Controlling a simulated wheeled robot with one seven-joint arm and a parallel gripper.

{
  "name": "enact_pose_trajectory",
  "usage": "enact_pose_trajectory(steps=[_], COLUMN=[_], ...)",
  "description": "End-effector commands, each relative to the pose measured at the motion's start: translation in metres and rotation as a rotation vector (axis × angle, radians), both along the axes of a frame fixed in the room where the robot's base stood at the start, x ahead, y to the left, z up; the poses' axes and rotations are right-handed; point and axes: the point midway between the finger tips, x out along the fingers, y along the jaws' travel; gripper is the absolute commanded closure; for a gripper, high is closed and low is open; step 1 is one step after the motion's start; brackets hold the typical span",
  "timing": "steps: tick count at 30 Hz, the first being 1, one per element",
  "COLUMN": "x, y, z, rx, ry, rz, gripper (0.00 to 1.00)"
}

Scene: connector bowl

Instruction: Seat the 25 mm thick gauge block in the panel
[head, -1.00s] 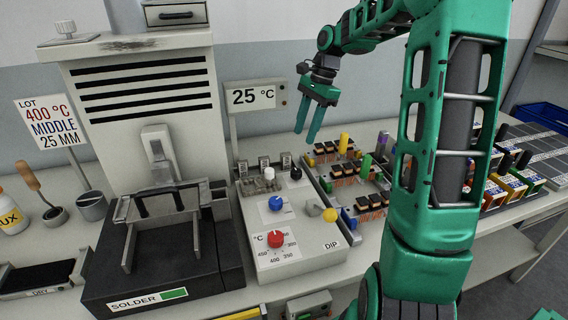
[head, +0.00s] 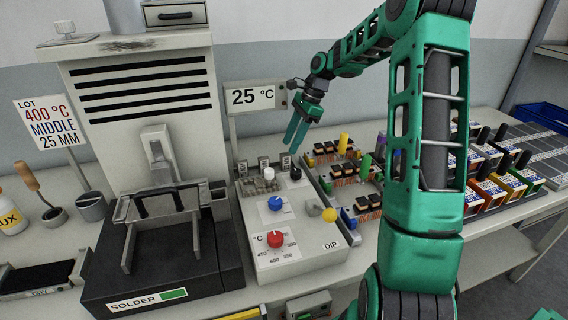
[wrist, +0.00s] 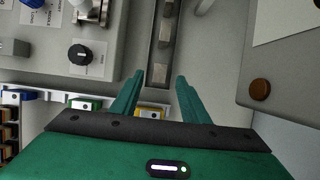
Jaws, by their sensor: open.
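The panel (head: 310,252) is a pale control box with red, blue, white and black knobs and a yellow ball. A grey metallic cluster (head: 260,186) sits on its back left part. My gripper (head: 293,148) is open and empty above its back right corner. In the wrist view, the gripper fingers (wrist: 158,82) point at a dark channel (wrist: 153,82) behind the panel. Small grey blocks (wrist: 163,60) lie in that channel. I cannot tell which is the 25 mm block. The black knob (wrist: 81,54) is left of the fingers.
The solder unit (head: 165,270) stands left of the panel. A lot sign (head: 50,122) reads 400 °C, MIDDLE, 25 MM. A 25 °C sign (head: 254,97) stands behind the panel, close to my gripper. A connector tray (head: 325,184) with coloured posts fills the space to the right.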

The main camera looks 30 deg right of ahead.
Motion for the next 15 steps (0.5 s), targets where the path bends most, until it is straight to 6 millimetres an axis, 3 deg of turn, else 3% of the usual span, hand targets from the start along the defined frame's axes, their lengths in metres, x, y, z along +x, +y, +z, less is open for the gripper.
enact_pose_trajectory(steps=[7, 15], x=[0.003, 0.004], y=[0.012, 0.013], z=[-0.032, -0.038], rx=[0.002, -0.001], ry=[0.003, 0.001], rz=[0.002, 0.000], gripper=[0.59, 0.59])
